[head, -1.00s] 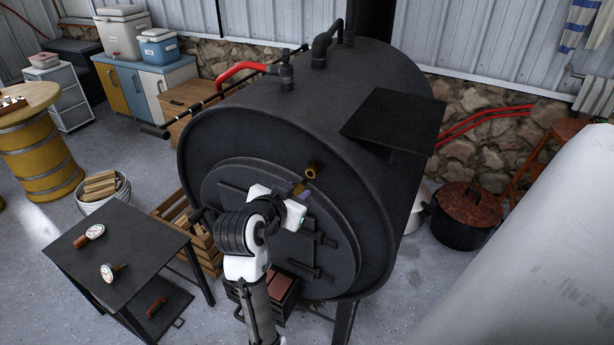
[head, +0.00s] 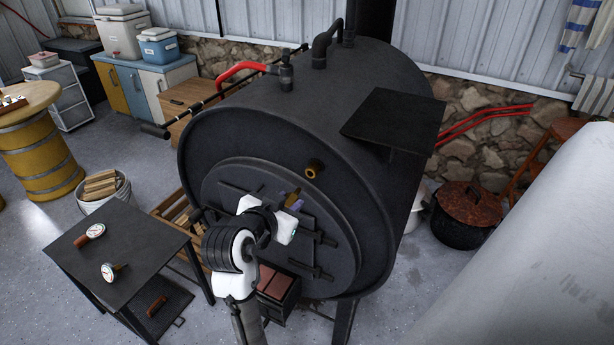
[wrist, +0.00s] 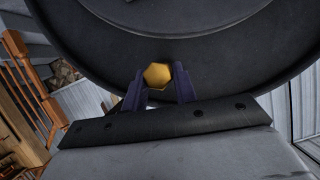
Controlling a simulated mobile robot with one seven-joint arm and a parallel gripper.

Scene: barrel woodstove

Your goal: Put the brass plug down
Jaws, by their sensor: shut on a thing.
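The brass plug (head: 291,198) is a small yellow hexagonal piece, seen end-on in the wrist view (wrist: 157,75). My gripper (head: 294,202) is shut on it, with its two dark fingers on either side in the wrist view (wrist: 158,88). It holds the plug in front of the round door of the black barrel stove (head: 235,142). A brass fitting with a dark hole (head: 314,169) sits on the stove's front, above and right of the plug, apart from it. A small dark table (head: 125,237) stands at the left.
A box of bricks (head: 273,288) sits below the stove door. A dark shelf plate (head: 393,120) juts from the stove's right.

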